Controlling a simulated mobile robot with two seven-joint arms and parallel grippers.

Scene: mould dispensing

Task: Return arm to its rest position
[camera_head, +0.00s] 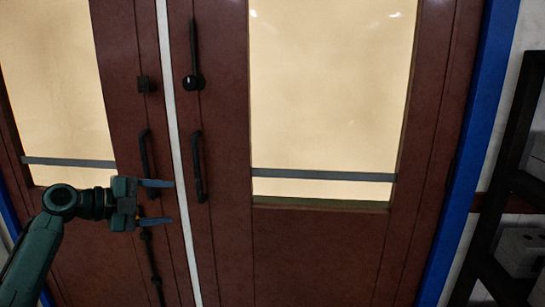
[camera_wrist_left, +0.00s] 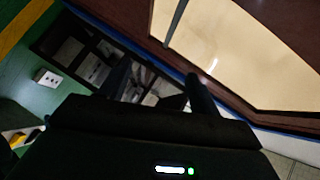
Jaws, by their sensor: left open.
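My left gripper (camera_head: 158,202) is in front of the double door in the head view. Its two fingers point right and are spread apart, with nothing between them. In the left wrist view its dark fingers (camera_wrist_left: 160,88) also stand apart, with a shelf and part of the door behind them. The arm comes in from the lower left corner of the head view, bent at the wrist. In the picture the fingertips lie close to the white strip between the door leaves; I cannot tell whether they touch the door. My right gripper is not in view.
The brown double door (camera_head: 330,235) has lit panes and dark handles (camera_head: 198,166). A blue frame (camera_head: 470,170) edges it on the right. A dark shelf (camera_head: 500,190) holding a pale box (camera_head: 522,250) stands farther right.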

